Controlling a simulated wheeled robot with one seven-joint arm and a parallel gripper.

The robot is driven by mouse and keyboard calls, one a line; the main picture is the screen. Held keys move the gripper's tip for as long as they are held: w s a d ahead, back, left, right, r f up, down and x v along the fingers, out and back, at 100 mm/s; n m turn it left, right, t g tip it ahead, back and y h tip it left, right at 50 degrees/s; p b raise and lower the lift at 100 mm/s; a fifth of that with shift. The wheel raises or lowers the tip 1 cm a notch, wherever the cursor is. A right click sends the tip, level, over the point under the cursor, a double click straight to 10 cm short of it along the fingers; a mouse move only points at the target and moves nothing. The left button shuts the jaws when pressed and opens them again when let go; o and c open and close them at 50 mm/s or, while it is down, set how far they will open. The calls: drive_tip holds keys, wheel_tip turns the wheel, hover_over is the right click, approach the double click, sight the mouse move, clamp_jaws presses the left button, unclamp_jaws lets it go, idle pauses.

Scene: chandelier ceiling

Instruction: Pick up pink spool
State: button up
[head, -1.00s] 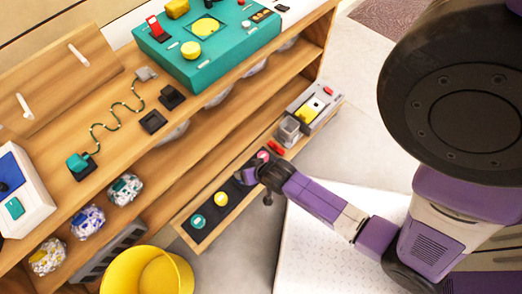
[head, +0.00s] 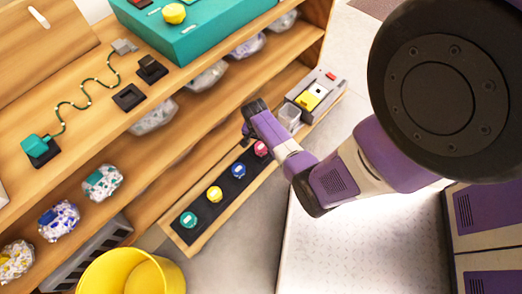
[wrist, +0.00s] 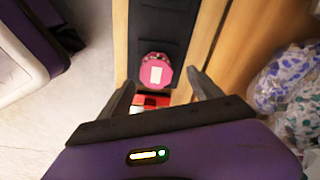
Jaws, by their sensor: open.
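The pink spool (head: 261,148) stands at the far right end of a row on a black strip (head: 226,190) on the low shelf. It also shows in the wrist view (wrist: 157,72), with a pale label on its top. My gripper (wrist: 160,80) is open and empty, one finger on each side of the spool in that view, apart from it. I cannot tell its height above the spool. In the head view my gripper (head: 250,118) is just above and left of the spool, its fingertips hard to make out.
Blue (head: 238,170), yellow (head: 214,194) and teal (head: 188,220) spools share the strip. A grey box (head: 314,92) stands farther right. The upper shelf holds speckled bags (head: 103,182). A yellow bucket (head: 130,275) stands below.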

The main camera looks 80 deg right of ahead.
sight(261, 147)
drive_tip(key=f+b, duration=0.2)
drive_tip(key=f, duration=0.1)
drive_tip(key=f+b, duration=0.1)
drive_tip(key=f, duration=0.1)
drive_tip(key=shift+s+d, duration=0.1)
drive_tip(key=shift+s, duration=0.25)
drive_tip(key=shift+r, duration=0.15)
drive_tip(key=c, duration=1.5)
drive_tip(key=shift+r, duration=0.1)
wheel_tip(261, 147, up, 19)
drive_tip(key=p, duration=0.9)
drive_tip(key=shift+r, duration=0.15)
